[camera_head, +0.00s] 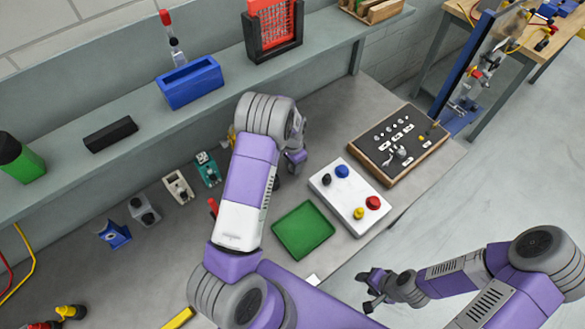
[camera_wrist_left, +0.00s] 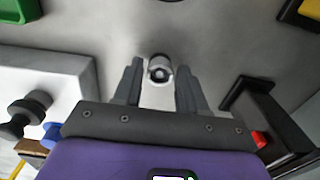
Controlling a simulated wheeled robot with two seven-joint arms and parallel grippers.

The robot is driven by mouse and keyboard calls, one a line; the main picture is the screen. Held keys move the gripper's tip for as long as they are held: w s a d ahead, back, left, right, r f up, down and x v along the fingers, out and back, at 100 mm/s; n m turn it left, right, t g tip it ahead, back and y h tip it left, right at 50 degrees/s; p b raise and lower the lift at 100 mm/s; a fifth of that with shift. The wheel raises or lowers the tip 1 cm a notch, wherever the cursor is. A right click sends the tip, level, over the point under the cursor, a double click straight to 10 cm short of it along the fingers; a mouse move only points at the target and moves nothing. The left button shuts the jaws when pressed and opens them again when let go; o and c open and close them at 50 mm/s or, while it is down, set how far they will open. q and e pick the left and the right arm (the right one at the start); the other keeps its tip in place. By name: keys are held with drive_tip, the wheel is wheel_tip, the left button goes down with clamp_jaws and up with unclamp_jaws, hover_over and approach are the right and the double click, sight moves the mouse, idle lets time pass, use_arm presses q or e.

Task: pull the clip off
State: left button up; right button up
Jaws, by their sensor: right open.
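My left gripper (camera_head: 294,160) is over the bench behind the white panel, partly hidden by my own arm. In the left wrist view its two fingers (camera_wrist_left: 160,75) stand apart on either side of a small pale round piece (camera_wrist_left: 160,69) with a dark centre. I cannot tell whether the fingers touch this piece, or whether it is the clip. I cannot pick out the clip for certain in either view. My right gripper (camera_head: 372,289) is open and empty, low at the right, away from the bench things.
The white panel (camera_head: 327,190) with coloured knobs and the green tray (camera_head: 302,231) are near the left arm. A dark tool board (camera_head: 372,143) lies further right. Several small fixtures, including a teal one (camera_head: 207,168), stand left of the arm. A black frame (camera_wrist_left: 270,112) is beside the left gripper.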

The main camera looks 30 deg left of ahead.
use_arm(q)
clamp_jaws()
drive_tip(key=shift+r, duration=0.1)
drive_tip(key=shift+r+p, duration=0.85)
drive_tip(key=shift+r, duration=0.6)
drive_tip(key=shift+r, duration=0.1)
drive_tip(key=shift+r+p, duration=1)
drive_tip(key=shift+r, duration=0.65)
